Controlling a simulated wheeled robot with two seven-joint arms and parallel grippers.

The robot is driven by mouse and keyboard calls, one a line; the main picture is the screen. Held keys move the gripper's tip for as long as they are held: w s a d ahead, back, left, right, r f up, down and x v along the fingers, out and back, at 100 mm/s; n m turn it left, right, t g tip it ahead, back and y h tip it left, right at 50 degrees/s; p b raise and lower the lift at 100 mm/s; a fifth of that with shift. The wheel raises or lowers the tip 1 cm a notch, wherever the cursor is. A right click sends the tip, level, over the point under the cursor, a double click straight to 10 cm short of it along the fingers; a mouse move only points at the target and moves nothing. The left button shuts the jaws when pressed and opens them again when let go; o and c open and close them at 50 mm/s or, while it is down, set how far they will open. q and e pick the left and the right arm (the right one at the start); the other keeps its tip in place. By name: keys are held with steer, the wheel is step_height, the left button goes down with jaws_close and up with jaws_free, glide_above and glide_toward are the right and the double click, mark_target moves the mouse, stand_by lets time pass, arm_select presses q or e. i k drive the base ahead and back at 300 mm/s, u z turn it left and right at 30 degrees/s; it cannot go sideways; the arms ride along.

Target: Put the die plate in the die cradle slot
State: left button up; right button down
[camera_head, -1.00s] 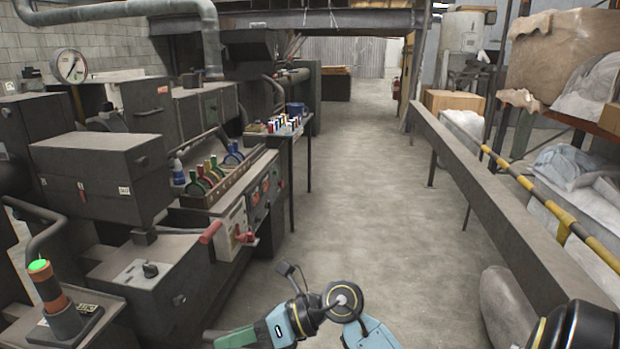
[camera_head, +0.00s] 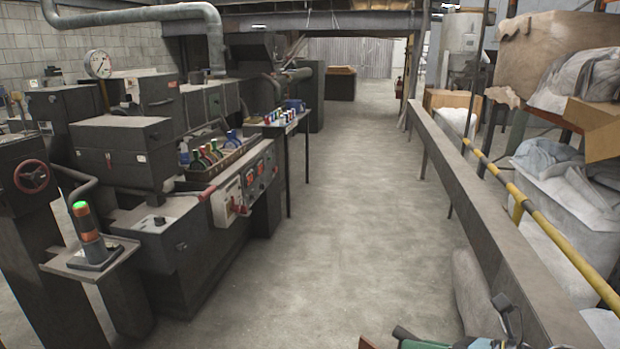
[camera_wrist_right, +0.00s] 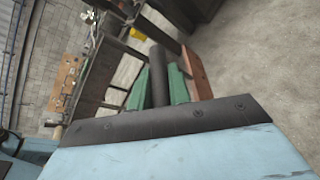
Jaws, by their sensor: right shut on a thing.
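My right gripper (camera_wrist_right: 158,90) shows in the right wrist view as two green fingers closed around a dark, bar-like piece (camera_wrist_right: 157,75). I cannot tell whether this piece is the die plate. A flat reddish-brown piece (camera_wrist_right: 195,72) stands beside the right-hand finger. In the head view only a little of my right arm shows at the bottom right edge, cut off by the frame. My left gripper is not in view. I cannot pick out the die cradle slot for certain in either view.
A small table (camera_head: 283,122) with coloured items stands beyond. A long dark beam (camera_head: 470,195) and a yellow rail (camera_head: 555,232) run along the right. The floor between is clear.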

mark_target(251, 143)
steer(key=z, duration=0.6)
steer(key=i, duration=1.55)
steer(key=z, duration=0.3)
steer(key=i, duration=2.45)
steer(key=u, duration=0.5)
steer(key=i, duration=1.1)
steer(key=u, duration=1.2)
steer(key=i, duration=0.55)
steer(key=u, duration=1.2)
steer(key=i, duration=0.7)
steer(key=u, duration=0.45)
